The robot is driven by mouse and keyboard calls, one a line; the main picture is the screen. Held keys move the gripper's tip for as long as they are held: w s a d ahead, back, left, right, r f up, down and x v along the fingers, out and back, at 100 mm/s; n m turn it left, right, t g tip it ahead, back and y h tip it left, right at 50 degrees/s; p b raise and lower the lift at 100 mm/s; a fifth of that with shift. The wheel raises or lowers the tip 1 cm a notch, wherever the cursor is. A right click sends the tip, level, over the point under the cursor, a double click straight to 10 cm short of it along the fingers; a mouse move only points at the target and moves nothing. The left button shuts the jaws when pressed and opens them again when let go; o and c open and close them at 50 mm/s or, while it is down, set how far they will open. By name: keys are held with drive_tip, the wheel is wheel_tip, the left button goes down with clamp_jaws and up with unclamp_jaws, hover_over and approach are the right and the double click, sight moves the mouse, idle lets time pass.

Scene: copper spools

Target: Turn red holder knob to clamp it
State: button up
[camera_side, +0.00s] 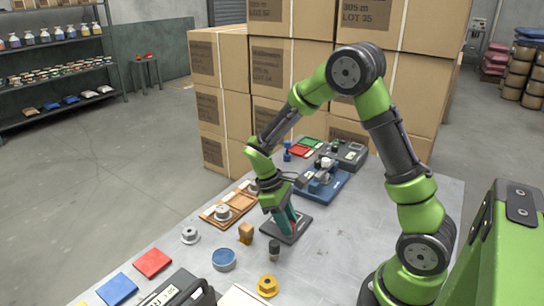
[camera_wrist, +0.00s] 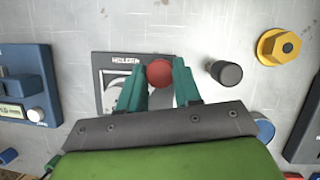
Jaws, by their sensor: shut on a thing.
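The holder is a dark square plate with a light face marked HOLDER (camera_wrist: 108,64) in the wrist view. Its round red knob (camera_wrist: 159,73) sits between my gripper's teal fingers (camera_wrist: 160,80), which are shut on it from both sides. In the side view, my gripper (camera_side: 288,222) points down over the dark holder plate (camera_side: 298,232), and the knob is hidden there. Part of the holder face is covered by the left finger in the wrist view. The knob's turn angle cannot be told.
A dark cylinder (camera_wrist: 226,73) stands close right of the fingers in the wrist view, with a yellow hex piece (camera_wrist: 278,46) beyond. A blue device (camera_wrist: 27,85) is at left.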

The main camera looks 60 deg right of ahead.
drive_tip(key=shift+r+m+y, duration=0.1)
drive_tip(key=shift+m+y, duration=0.2)
drive_tip(key=shift+m, duration=0.4)
drive_tip(key=o, duration=1)
drive_tip(key=shift+o, duration=0.2)
drive_tip(key=v, duration=1.6)
drive_tip(key=shift+w+r, duration=0.25)
drive_tip(key=shift+r, duration=0.1)
